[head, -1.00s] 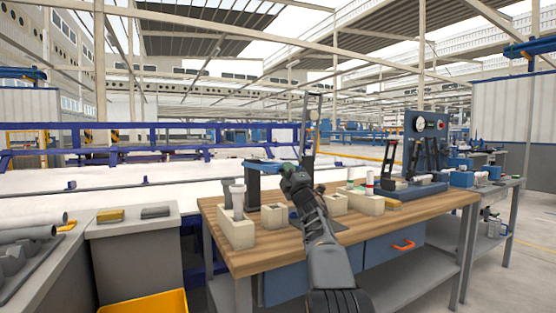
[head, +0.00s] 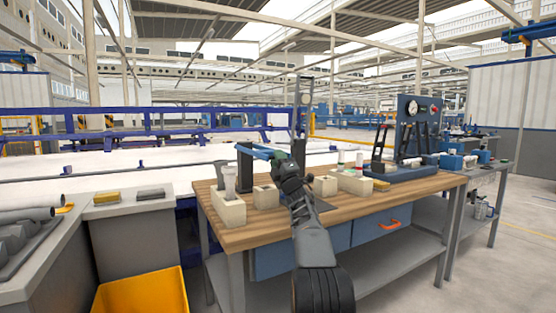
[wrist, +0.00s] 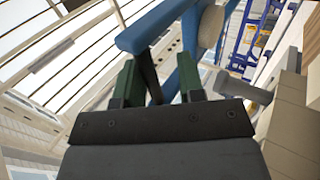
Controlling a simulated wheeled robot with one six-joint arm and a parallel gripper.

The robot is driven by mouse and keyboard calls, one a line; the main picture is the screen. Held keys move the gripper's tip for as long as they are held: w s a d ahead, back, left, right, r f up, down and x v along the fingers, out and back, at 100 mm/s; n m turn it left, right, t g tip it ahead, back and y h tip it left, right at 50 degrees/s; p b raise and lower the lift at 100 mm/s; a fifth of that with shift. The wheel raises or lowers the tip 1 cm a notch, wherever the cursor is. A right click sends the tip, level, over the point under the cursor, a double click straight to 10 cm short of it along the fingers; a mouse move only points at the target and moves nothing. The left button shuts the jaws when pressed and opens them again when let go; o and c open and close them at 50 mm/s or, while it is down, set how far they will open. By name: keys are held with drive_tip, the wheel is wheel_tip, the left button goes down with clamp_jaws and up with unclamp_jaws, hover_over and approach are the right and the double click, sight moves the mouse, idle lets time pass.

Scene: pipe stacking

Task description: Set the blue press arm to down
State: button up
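The blue press arm (head: 260,149) shows in the head view near the top of a dark post (head: 244,170), roughly level, with my gripper (head: 282,160) close at its right end. In the wrist view the blue arm (wrist: 150,32) crosses just beyond the fingertips. Contact cannot be told. My arm hides part of the press in the head view.
Beige blocks with holes (head: 229,210) stand on the wooden workbench (head: 255,236), one holding grey pipes. A blue gauge panel (head: 412,118) stands at the back right. A yellow bin (head: 143,293) is on the floor at lower left. The bench front is clear.

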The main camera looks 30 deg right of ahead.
drive_tip(key=shift+s+a+r, duration=0.1)
drive_tip(key=shift+r, duration=0.05)
drive_tip(key=shift+s+f, duration=0.2)
drive_tip(key=shift+s, duration=0.05)
drive_tip(key=b+v, duration=0.1)
drive_tip(key=v, duration=1.2)
drive_tip(key=shift+f+b, duration=0.15)
drive_tip(key=shift+b, duration=0.15)
drive_tip(key=s+a+r+m+g+h+p, duration=0.1)
drive_tip(key=a+r+m+g+p, duration=0.5)
drive_tip(key=p, duration=0.4)
drive_tip(key=a+r+m+g+h+p, duration=0.25)
drive_tip(key=a+m+p, duration=0.25)
drive_tip(key=a+p, duration=0.3)
drive_tip(key=s+a+m+g+y+p, duration=0.2)
drive_tip(key=s+a+g+p, duration=0.2)
drive_tip(key=s, duration=0.4)
drive_tip(key=s+a+m+g+y+p, duration=0.2)
drive_tip(key=s+a+g+p, duration=0.2)
drive_tip(key=s+a+p, duration=0.3)
drive_tip(key=s+a+r+m+g+y+p, duration=0.1)
drive_tip(key=s+a+g+p, duration=0.3)
drive_tip(key=s+p, duration=0.5)
drive_tip(key=shift+a+r+m+g+y, duration=0.1)
drive_tip(key=shift+a+m+g+y, duration=0.3)
drive_tip(key=shift+a+y, duration=0.45)
